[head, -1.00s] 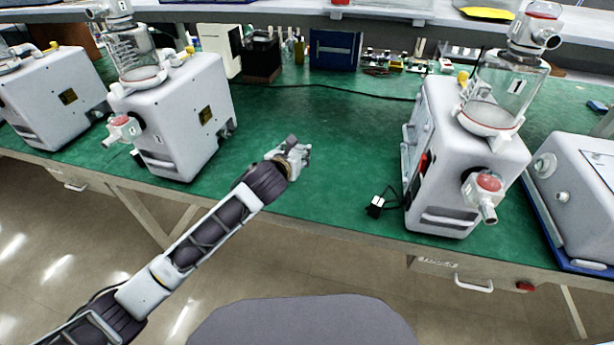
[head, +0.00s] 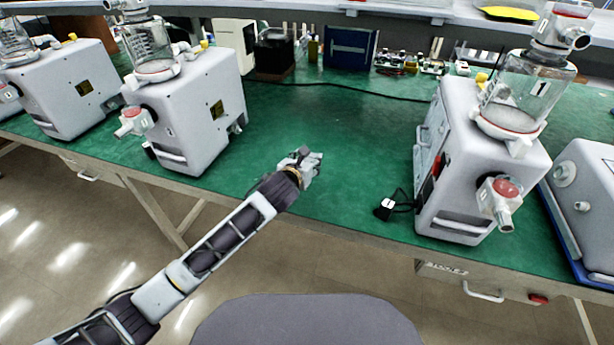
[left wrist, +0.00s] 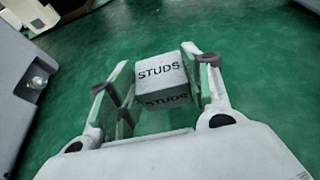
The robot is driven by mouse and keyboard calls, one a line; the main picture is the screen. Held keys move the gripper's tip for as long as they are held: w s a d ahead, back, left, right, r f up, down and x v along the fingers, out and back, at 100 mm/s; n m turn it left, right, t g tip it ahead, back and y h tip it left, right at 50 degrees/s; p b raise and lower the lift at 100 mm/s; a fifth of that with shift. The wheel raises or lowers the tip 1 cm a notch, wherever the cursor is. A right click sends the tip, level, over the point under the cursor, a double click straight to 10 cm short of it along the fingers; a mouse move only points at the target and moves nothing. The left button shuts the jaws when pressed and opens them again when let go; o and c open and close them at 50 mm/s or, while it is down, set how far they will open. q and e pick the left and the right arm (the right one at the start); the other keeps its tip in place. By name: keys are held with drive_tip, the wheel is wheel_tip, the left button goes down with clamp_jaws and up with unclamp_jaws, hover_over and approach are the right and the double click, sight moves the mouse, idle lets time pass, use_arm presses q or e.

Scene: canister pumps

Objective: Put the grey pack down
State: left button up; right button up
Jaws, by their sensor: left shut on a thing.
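The grey pack (left wrist: 161,78) is a small box marked "STUDS" on two faces. It shows in the left wrist view between the fingers of my left gripper (left wrist: 160,92). The gripper is shut on it, with the pack nearer the right finger's pad in the picture. In the head view my left gripper (head: 312,163) is over the front part of the green bench (head: 330,125), and the pack cannot be made out there. How high the pack is above the bench is hard to tell. My right gripper is not in view.
White canister pumps stand at left (head: 195,110) and right (head: 475,165) of the gripper. A small black-and-white plug (head: 386,208) with a cable lies by the right pump. A blue box (head: 350,47) stands at the back. The bench's middle is clear.

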use_arm(q)
drive_tip(key=shift+f, duration=0.85)
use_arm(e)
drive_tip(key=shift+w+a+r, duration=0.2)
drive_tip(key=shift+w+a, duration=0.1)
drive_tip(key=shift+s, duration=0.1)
